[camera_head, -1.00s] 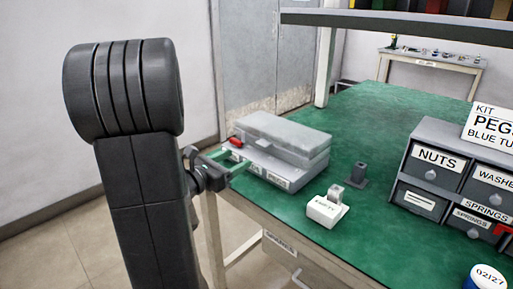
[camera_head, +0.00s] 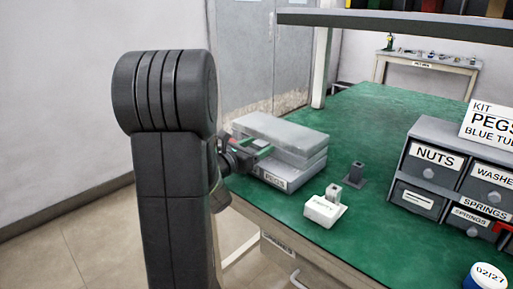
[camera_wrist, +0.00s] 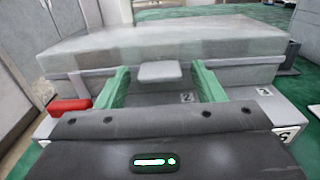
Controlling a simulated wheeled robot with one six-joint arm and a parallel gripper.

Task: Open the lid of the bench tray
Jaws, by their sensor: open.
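In the head view my gripper (camera_head: 262,153) is at the tray's left front, partly hidden by my arm.
A red block (camera_wrist: 69,106) sits left of my fingers in the wrist view. A white block (camera_head: 322,211) and a dark grey post (camera_head: 355,174) stand right of the tray. A drawer cabinet (camera_head: 450,172) is farther right. A shelf (camera_head: 400,22) hangs above.

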